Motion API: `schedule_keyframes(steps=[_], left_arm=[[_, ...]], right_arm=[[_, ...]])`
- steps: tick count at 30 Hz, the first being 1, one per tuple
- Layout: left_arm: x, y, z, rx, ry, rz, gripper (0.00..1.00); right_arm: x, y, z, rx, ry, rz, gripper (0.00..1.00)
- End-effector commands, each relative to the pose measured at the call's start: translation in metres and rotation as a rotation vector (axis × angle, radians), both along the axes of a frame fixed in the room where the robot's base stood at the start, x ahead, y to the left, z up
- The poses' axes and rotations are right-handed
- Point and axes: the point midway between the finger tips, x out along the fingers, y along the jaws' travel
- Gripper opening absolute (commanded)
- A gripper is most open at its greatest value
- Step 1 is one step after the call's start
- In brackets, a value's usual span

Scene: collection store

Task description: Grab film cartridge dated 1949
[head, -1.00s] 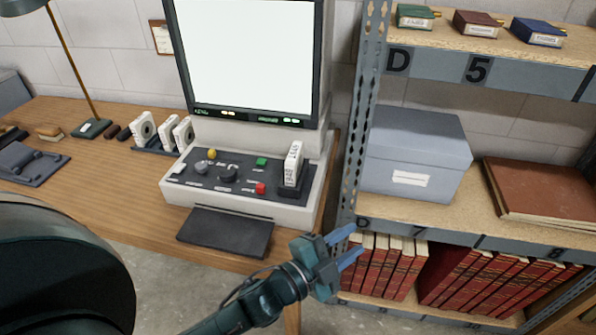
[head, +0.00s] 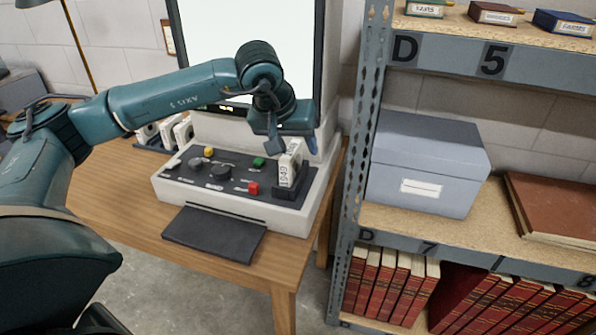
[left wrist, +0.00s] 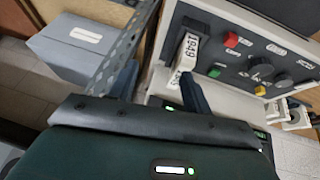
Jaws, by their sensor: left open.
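The film cartridge marked 1949 (head: 287,172) is white and stands upright in a dark holder at the right end of the reader's control panel (head: 215,176). The cartridge also shows in the left wrist view (left wrist: 186,54), its date readable. My left gripper (head: 293,147) is open just above and behind the cartridge, its fingers pointing down. In the left wrist view the two fingers (left wrist: 160,85) are spread, with the cartridge just beyond them; I cannot tell if its top is between them. My right gripper is not in view.
Several other white cartridges (head: 165,132) stand on the desk behind my left arm. The large screen (head: 245,50) rises behind the panel. A metal shelf post (head: 362,150) stands close right, with a grey box (head: 428,160) and red books (head: 390,285).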

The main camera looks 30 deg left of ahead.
Motion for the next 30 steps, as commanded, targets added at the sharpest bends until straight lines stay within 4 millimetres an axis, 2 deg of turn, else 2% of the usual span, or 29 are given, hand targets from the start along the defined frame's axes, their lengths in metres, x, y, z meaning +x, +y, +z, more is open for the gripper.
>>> schedule_keyframes(steps=[1, 3, 6, 15, 25, 30], left_arm=[[0.001, 0.018, 0.007, 0.070, -0.022, 0.001, 0.49], [0.001, 0.033, 0.013, 0.135, -0.032, 0.000, 0.49], [0.004, 0.041, 0.011, 0.170, -0.035, -0.002, 0.49], [0.030, 0.047, -0.035, 0.168, -0.034, -0.003, 0.49], [0.044, 0.050, -0.061, 0.166, -0.034, -0.004, 0.49], [0.058, 0.054, -0.084, 0.167, -0.034, -0.002, 0.49]], right_arm=[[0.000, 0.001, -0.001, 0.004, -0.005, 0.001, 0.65], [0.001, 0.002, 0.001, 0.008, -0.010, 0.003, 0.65], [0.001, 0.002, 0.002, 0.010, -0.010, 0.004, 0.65], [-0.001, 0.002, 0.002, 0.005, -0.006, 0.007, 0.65], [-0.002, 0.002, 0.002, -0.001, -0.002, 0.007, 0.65], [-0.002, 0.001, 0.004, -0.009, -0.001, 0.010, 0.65]])
